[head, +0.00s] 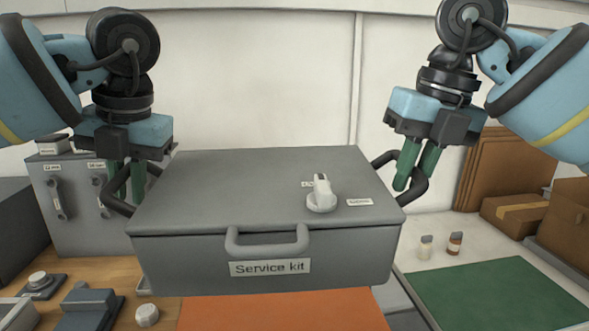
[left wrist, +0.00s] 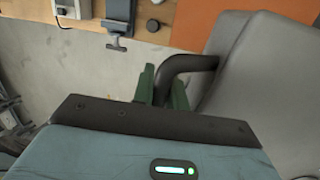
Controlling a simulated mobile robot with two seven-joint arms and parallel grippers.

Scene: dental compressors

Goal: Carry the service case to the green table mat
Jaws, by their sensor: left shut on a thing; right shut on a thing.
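The grey service case (head: 185,256), labelled "Service kit", is held level in the middle of the head view, above the orange mat. My left gripper (head: 126,180) is shut on the black handle at its left side. In the left wrist view, the left gripper (left wrist: 164,92) has its green fingers around that handle (left wrist: 188,63), beside the case (left wrist: 262,90). My right gripper (head: 410,170) is shut on the black handle (head: 417,186) at the case's right side. The green table mat (head: 500,300) lies at the lower right, clear of the case.
An orange mat (head: 285,312) lies below the case; it also shows in the left wrist view (left wrist: 205,22). Two small bottles (head: 440,246) stand behind the green mat. Cardboard boxes (head: 518,212) are at the right. Small fittings (head: 90,305) lie on the wood at left. The green mat's surface looks bare.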

